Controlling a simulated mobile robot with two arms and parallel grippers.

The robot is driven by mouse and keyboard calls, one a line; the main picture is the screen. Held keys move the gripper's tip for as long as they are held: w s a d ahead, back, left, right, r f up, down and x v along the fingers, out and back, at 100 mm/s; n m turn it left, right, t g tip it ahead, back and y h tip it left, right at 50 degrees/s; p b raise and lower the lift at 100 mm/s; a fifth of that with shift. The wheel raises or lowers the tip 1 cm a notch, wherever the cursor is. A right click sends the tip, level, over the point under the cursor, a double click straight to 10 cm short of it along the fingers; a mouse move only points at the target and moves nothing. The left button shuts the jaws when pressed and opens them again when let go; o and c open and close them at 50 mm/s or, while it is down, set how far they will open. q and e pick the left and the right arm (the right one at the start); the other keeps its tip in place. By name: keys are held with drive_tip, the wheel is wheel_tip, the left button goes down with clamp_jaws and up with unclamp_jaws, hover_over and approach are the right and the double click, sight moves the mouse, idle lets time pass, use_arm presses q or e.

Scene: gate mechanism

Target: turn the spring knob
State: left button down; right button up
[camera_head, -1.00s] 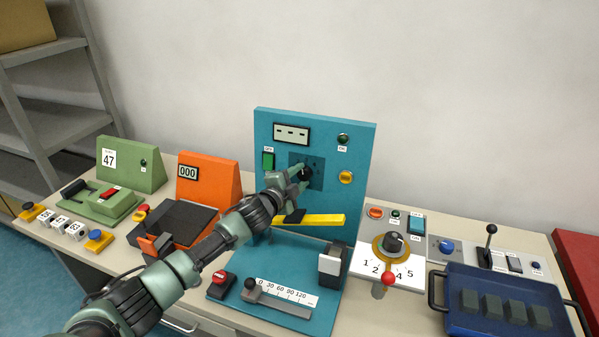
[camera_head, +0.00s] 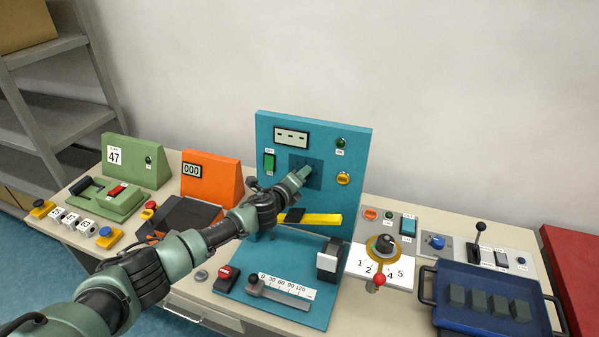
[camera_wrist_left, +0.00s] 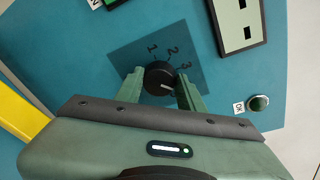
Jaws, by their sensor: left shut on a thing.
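The black round knob (camera_wrist_left: 158,73) sits on a darker square on the upright teal panel (camera_head: 335,205). The digits 1, 2 and 3 are printed around it, and a short pale mark shows on its face. In the left wrist view my left gripper (camera_wrist_left: 160,80) has one finger on each side of the knob and is shut on it. In the head view the same gripper (camera_head: 303,174) reaches the panel from the left, and its fingers and wrist hide the knob. My right gripper is not in view.
A yellow bar (camera_head: 318,219) crosses the panel below my gripper. A green switch (camera_head: 269,161), green lamp (camera_head: 340,142) and yellow button (camera_head: 343,178) surround the knob area. A slider scale (camera_head: 287,286) and red button (camera_head: 226,275) lie on the teal base.

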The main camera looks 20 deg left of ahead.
use_arm(q)
drive_tip(key=shift+s+d+m+y+p, duration=0.1)
drive_tip(key=shift+m+y+p, duration=0.3)
drive_tip(key=shift+m+p, duration=0.85)
drive_tip(key=shift+d+m+y+p, duration=0.1)
drive_tip(key=shift+m+y+p, duration=0.35)
drive_tip(key=shift+m, duration=1.4)
drive_tip(key=shift+f, duration=0.1)
drive_tip(key=c, duration=0.9)
unclamp_jaws()
